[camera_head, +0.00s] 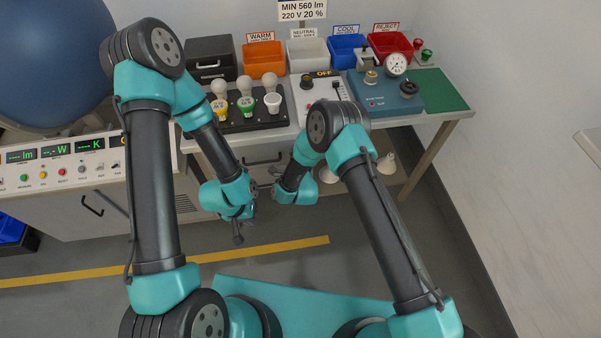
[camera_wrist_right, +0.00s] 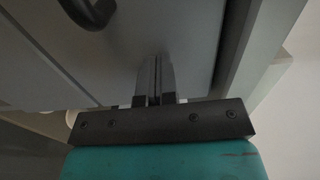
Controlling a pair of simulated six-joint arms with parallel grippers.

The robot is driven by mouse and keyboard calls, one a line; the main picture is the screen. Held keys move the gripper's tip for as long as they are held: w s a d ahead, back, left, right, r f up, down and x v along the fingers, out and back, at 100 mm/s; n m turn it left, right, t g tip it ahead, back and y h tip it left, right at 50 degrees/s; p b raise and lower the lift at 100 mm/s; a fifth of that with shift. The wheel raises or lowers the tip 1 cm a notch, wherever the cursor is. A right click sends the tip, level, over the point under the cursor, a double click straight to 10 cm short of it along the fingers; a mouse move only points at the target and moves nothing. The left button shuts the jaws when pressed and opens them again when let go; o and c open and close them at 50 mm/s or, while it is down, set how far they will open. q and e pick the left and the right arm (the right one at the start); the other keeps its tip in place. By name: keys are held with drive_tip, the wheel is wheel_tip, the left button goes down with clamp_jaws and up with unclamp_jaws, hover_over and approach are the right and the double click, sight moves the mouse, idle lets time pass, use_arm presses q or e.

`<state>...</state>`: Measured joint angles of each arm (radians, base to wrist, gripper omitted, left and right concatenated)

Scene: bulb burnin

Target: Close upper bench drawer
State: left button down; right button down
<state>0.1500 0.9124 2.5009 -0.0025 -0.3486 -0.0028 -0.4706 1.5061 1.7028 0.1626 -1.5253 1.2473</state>
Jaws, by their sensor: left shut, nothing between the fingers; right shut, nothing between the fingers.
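The upper bench drawer's grey front (camera_head: 282,166) is below the worktop in the head view, with a dark bar handle (camera_head: 265,160). My arms partly cover it, and I cannot tell whether it is fully flush. In the right wrist view a grey panel (camera_wrist_right: 165,25) fills the space ahead of the fingers. My right gripper (camera_wrist_right: 158,62) is shut and empty, close to that panel; contact is unclear. My left gripper (camera_head: 238,238) is shut and empty, pointing down in front of the bench, left of the right gripper.
The worktop holds a bulb rack (camera_head: 240,122), an orange bin (camera_head: 264,62), a blue bin (camera_head: 347,50), a red bin (camera_head: 390,45) and a teal tester (camera_head: 386,94). A meter console (camera_head: 70,170) stands at left. The floor (camera_head: 290,225) before the bench is clear.

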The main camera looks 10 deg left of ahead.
drive_tip(key=v, duration=1.4)
drive_tip(key=d+f+n+g+h, duration=0.25)
drive_tip(key=d+n+g, duration=0.45)
drive_tip(key=d, duration=0.9)
drive_tip(key=s+d+r+n+g, duration=0.1)
drive_tip(key=s+d+n+g, duration=0.4)
drive_tip(key=s+d+g, duration=0.4)
drive_tip(key=s+d, duration=0.5)
drive_tip(key=s, duration=0.1)
drive_tip(key=shift+s+d+r, duration=0.3)
drive_tip(key=shift+s+r, duration=0.05)
drive_tip(key=shift+s, duration=0.05)
drive_tip(key=shift+y, duration=0.25)
